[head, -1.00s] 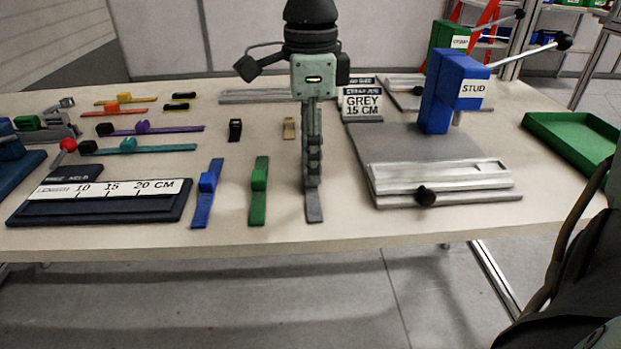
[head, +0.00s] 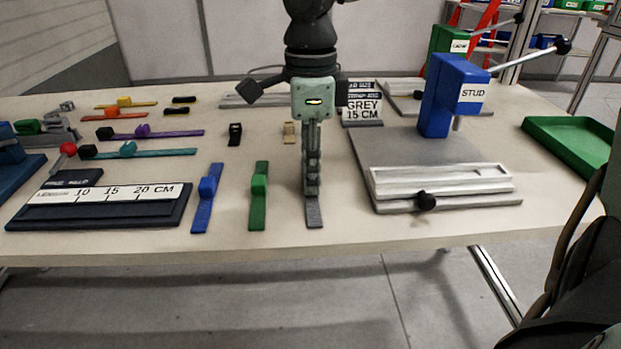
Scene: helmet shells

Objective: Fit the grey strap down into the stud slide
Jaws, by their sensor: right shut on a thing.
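The grey strap (head: 314,213) lies lengthwise near the table's front edge, right of the green strap. My right gripper (head: 312,190) points down over it and is shut on it; the fingers hide its upper part. I cannot tell whether the strap is clear of the table. The stud slide (head: 440,180) is a pale metal channel with a black knob at its front, on the grey base plate of the blue STUD press (head: 455,95), right of my gripper. The slide's channel looks empty. My left gripper is not in view.
A blue strap (head: 206,200) and a green strap (head: 259,195) lie left of the gripper. The length board (head: 100,212) is at the front left. A GREY 15 CM sign (head: 362,106) stands behind. A green tray (head: 570,140) is at the right.

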